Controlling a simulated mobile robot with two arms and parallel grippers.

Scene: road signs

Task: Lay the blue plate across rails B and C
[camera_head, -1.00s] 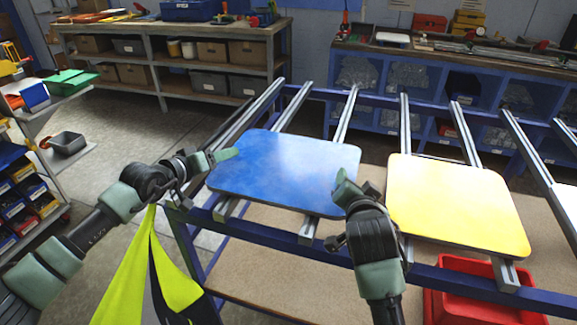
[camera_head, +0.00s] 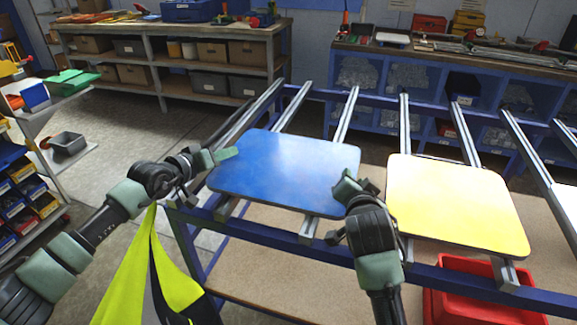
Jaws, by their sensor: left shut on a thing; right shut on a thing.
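The blue plate (camera_head: 283,170) lies flat over two of the grey rails at the left part of the blue frame; a rail (camera_head: 291,107) and another rail (camera_head: 346,113) come out beyond its far edge. No rail letters are readable. My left gripper (camera_head: 222,156) is shut on the plate's left edge. My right gripper (camera_head: 352,182) is shut on its right edge near the front corner. The fingertips partly hide both edges. I cannot tell whether the plate touches the rails or is just above them.
A yellow plate (camera_head: 455,203) lies across two rails to the right, a narrow gap from the blue plate. A red bin (camera_head: 480,292) stands below the frame. A yellow-green vest (camera_head: 130,275) hangs at the frame's left corner. Another rail (camera_head: 245,115) runs left of the blue plate.

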